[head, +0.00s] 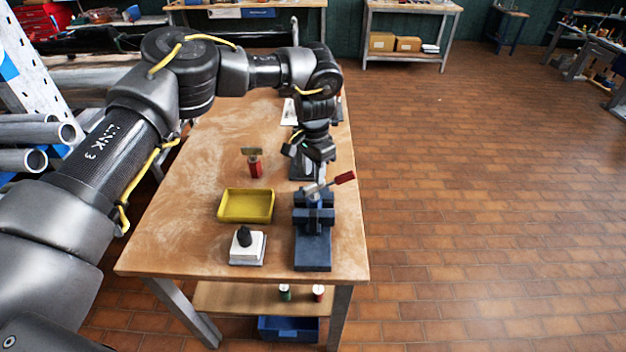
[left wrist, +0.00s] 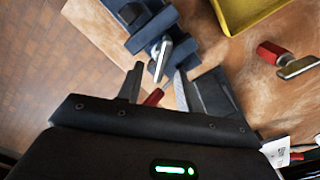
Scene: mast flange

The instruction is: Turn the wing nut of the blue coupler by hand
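A dark blue clamp-like fixture (head: 312,246) stands near the table's right edge. A bare metal bar with a red grip (head: 344,178) slants up to the right from its top. In the left wrist view the blue fixture (left wrist: 147,22) is at the top, with the metal bar (left wrist: 163,58) running down from it and the red grip (left wrist: 153,97) partly hidden by my gripper. My left gripper (head: 319,166) is over the fixture's far end. Its open fingers (left wrist: 158,82) stand either side of the bar, with no clear contact. I cannot make out a separate wing nut. My right gripper is out of view.
A yellow tray (head: 246,220) and a white block with a black knob (head: 247,247) stand left of the fixture. A red-bodied tool (head: 255,164) stands behind the tray. The wooden table (head: 190,225) is bare at left. Open tiled floor lies right.

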